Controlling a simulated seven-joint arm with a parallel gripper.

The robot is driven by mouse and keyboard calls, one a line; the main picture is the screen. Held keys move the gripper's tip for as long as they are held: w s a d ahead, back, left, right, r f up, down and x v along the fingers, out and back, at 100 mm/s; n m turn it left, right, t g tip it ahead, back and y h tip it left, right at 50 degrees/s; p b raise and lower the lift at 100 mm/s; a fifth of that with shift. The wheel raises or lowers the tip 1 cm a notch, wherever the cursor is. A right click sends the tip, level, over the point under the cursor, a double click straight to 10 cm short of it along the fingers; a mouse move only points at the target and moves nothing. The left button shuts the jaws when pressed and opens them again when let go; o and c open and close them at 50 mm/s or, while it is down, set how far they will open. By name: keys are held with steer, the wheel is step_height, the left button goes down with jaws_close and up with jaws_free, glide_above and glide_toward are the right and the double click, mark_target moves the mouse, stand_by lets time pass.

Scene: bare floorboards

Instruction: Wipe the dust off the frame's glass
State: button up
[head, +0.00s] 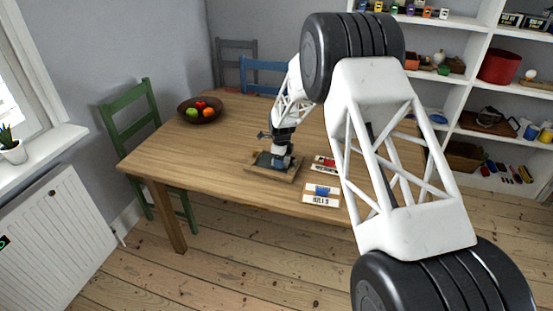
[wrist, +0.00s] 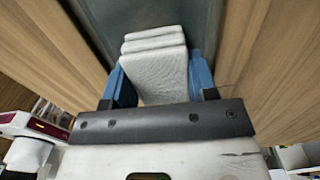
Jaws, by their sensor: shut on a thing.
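The frame (head: 268,175) lies on the wooden table, with a light wooden border and dark grey glass. In the wrist view the glass (wrist: 205,22) runs as a dark strip between wood on both sides. My gripper (head: 281,152) is above the frame, pointing down at it. In the wrist view its blue fingers (wrist: 158,80) are shut on a folded white cloth (wrist: 155,62). The cloth is over the glass; I cannot tell whether it touches. My gripper hides part of the glass, and no separate dust can be made out.
A fruit bowl (head: 188,117) is at the back left. Green (head: 145,115) and blue (head: 262,72) chairs stand around. The table left of the frame is clear.

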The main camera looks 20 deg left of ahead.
mark_target(266, 161)
steer(key=shift+s+d, duration=0.1)
steer(key=shift+d, duration=0.3)
steer(key=shift+a, duration=0.85)
steer(key=shift+a+r, duration=0.15)
steer(key=shift+a, duration=0.15)
steer(key=shift+a+f, duration=0.25)
steer(key=shift+a, duration=0.85)
steer(key=shift+w+a+r, duration=0.15)
steer(key=shift+w+a, duration=0.05)
steer(key=shift+a, duration=0.55)
steer(key=shift+a+r, duration=0.1)
steer(key=shift+a, duration=0.6)
step_height(266, 161, up, 8)
steer(key=shift+d, duration=0.1)
